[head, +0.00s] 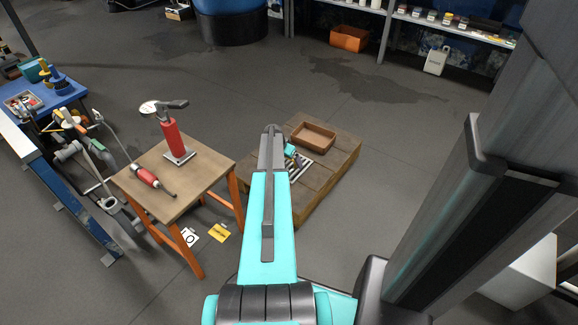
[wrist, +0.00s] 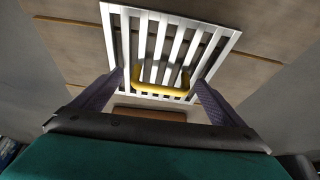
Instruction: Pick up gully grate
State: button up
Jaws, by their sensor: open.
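The gully grate (head: 302,171) is a light metal grid of parallel bars. It lies on a low wooden platform (head: 335,173) and is partly hidden by my arm in the head view. In the wrist view the grate (wrist: 203,30) fills the upper middle, with a yellow U-shaped handle (wrist: 160,92) on it. My gripper (wrist: 157,78) is open, its two dark fingers on either side of the handle in the picture. I see no contact with it, and the remaining gap is hard to judge. My gripper also shows small in the head view (head: 292,155).
A brown tray (head: 313,136) sits on the platform beside the grate. To the left stands a wooden table (head: 195,178) with orange legs, bearing a red stand and a red tool. Cards lie on the floor below it. Open floor lies behind the platform.

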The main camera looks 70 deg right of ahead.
aim_at(288, 165)
dwell(0.5)
jog(key=c, duration=1.5)
jog(key=shift+r, duration=0.1)
notch_tip(288, 165, up, 10)
jog(key=p, duration=0.3)
jog(key=shift+p, duration=0.3)
